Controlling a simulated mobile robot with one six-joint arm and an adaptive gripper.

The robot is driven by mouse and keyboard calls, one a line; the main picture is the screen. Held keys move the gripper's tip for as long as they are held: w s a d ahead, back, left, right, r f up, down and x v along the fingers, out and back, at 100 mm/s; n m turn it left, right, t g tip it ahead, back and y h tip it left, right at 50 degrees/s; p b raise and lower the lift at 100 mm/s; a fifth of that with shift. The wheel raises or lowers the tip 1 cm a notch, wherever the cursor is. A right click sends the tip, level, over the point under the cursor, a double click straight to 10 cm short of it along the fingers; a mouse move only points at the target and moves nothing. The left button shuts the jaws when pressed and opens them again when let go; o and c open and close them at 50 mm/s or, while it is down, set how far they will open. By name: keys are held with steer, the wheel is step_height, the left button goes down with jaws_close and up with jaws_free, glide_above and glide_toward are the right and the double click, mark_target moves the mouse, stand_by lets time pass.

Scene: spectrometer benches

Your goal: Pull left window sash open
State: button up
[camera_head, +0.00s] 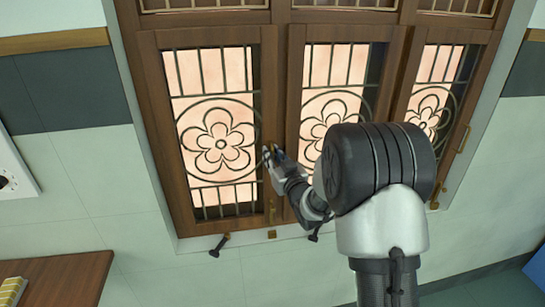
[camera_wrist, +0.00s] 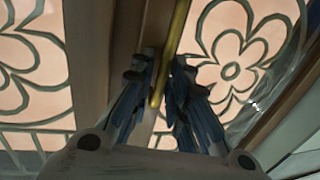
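The window has dark wooden sashes with lattice and flower patterns. The left sash (camera_head: 158,125) sits in its frame and looks closed in the head view. My gripper (camera_head: 271,154) is at its right edge, where it meets the middle sash. In the wrist view a thin brass handle (camera_wrist: 181,24) runs down between the two fingers of my gripper (camera_wrist: 160,75). The fingers are close together on either side of the handle and look shut on it. In the head view my gripper largely hides the handle.
The middle sash (camera_head: 294,100) and right sash (camera_head: 481,38) are beside it, with brass handles at the right edge. A brown table (camera_head: 65,280) stands at lower left. A white panel (camera_head: 12,165) hangs on the left wall.

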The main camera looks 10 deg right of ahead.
steer(key=shift+c, duration=0.5)
jaws_close()
steer(key=shift+f, duration=0.1)
